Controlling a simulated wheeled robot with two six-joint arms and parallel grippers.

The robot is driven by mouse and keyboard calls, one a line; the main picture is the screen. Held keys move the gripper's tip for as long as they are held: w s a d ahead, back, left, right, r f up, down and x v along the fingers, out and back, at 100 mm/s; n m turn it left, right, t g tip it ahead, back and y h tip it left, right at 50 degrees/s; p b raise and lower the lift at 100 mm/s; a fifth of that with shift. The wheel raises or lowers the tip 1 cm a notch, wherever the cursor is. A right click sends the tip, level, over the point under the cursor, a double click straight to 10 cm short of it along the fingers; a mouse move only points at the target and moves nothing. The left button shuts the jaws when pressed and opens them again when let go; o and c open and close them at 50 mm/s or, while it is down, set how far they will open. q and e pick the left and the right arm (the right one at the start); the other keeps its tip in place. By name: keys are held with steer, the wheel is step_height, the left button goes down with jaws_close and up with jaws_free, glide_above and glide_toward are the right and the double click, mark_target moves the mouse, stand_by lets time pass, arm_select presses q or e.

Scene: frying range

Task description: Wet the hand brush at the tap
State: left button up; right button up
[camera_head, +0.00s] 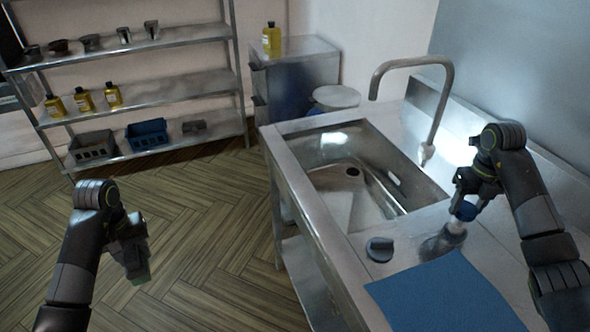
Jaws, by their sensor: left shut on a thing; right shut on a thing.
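My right gripper (466,200) is shut on a small blue-topped thing with a pale lower part, which looks like the hand brush (456,226). It is over the counter, right of the basin and in front of the spout, not under it. The gripper partly hides it. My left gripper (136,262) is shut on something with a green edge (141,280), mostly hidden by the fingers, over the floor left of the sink.
A blue cloth or mat (440,295) lies on the counter's near part. A dark round knob-like thing (379,249) sits in front of the basin. A shelf rack (190,90) with bottles, cups and bins stands back left, beside a metal cabinet (300,75). The floor between is clear.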

mark_target(466, 208)
steer(key=n, duration=0.5)
steer(key=shift+n, duration=0.3)
stand_by(0.4)
steer(key=o, duration=1)
arm_select(q)
steer(key=shift+r, duration=0.1)
arm_select(e)
steer(key=shift+r, duration=0.15)
arm_select(q)
step_height(466, 208, up, 12)
steer(key=p, duration=1.2)
arm_select(e)
step_height(466, 208, up, 12)
steer(key=shift+f, duration=0.1)
